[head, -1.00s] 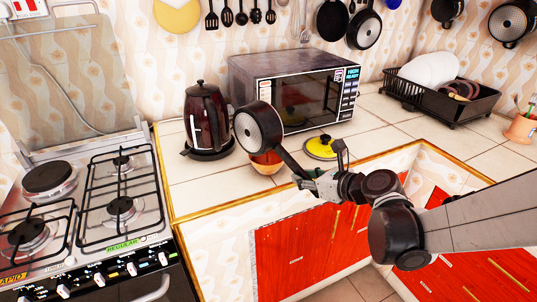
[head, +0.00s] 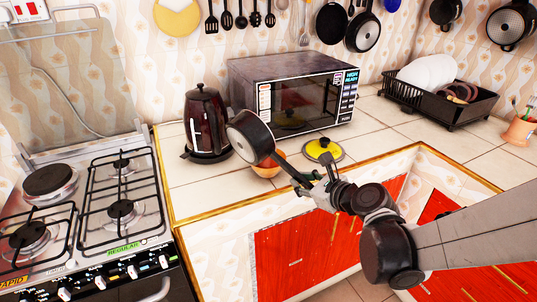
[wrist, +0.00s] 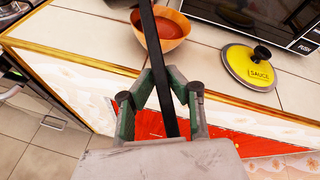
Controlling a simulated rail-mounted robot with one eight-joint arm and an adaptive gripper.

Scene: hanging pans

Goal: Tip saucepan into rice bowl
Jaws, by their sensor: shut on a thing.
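The saucepan (head: 256,132) is dark with a pale round face and hangs tilted on its side in the air, in front of the kettle and microwave. My gripper (head: 308,184) is shut on its long dark handle; the handle also runs between the fingers in the wrist view (wrist: 164,75). The rice bowl (head: 266,170) is orange-brown and stands on the counter below the pan, partly hidden by pan and handle. In the wrist view the bowl (wrist: 172,36) shows a reddish inside, crossed by the handle. The pan's body is out of the wrist view, and its contents are not visible.
A yellow lid marked SAUCE (head: 323,150) lies on the counter right of the bowl. A dark kettle (head: 206,120) and a microwave (head: 300,93) stand behind. A gas stove (head: 120,215) is at left, a dish rack (head: 440,92) at right.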

